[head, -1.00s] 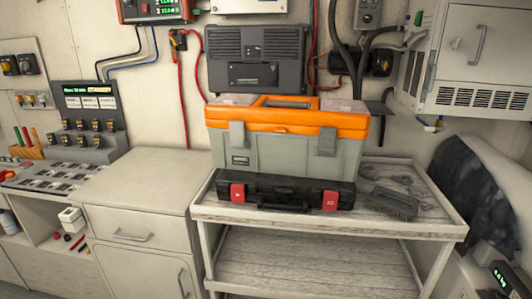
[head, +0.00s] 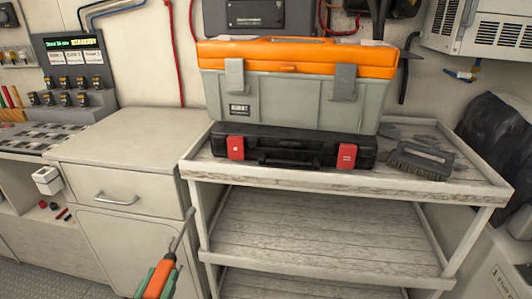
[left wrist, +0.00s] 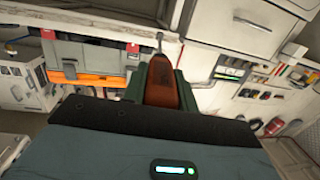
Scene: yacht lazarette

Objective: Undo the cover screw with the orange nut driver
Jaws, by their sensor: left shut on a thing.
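The orange nut driver (head: 161,276) is at the bottom left of the head view, its thin grey shaft pointing up and to the right in front of the white cabinet. My left gripper (head: 157,284) is shut around its handle with green fingers. In the left wrist view, the driver's handle (left wrist: 162,82) sits between the fingers of my left gripper (left wrist: 160,88), with the shaft tip pointing away. I cannot make out the cover screw in either view. My right gripper is not in view.
A grey and orange toolbox (head: 290,100) stands on a black case (head: 290,148) on a wooden shelf unit (head: 330,181). A brush (head: 420,160) lies right of it. The cabinet (head: 125,150) top is clear. A switch panel (head: 75,70) is at upper left.

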